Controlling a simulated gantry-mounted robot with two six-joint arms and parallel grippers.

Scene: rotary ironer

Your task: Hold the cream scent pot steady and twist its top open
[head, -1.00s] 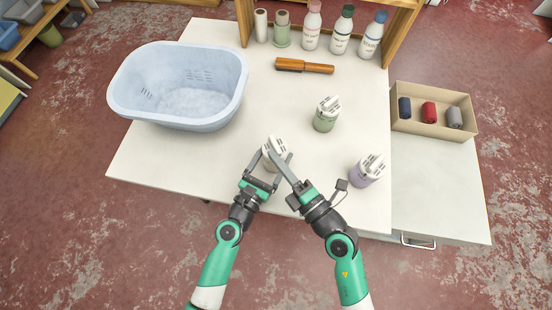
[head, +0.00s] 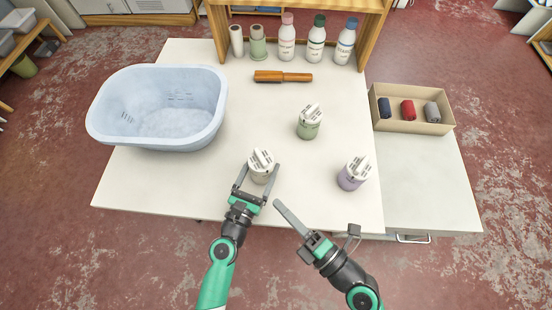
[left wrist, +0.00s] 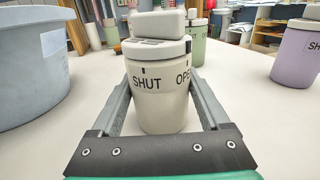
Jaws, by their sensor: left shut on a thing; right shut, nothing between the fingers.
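The cream scent pot (head: 262,177) stands upright near the table's front edge, its white ridged top (head: 261,160) on it. My left gripper (head: 260,169) is shut on its body, one finger on each side. In the left wrist view the cream pot (left wrist: 160,105) shows the words SHUT and, partly hidden at the right, OPEN. A dark mark on the rim of the top is at the right, above OPEN. My right gripper (head: 279,206) is shut and empty, apart from the pot, to its lower right at the table's front edge.
A green pot (head: 309,128) and a purple pot (head: 350,182) stand to the right. A box (head: 412,127) of rolled cloths sits far right.

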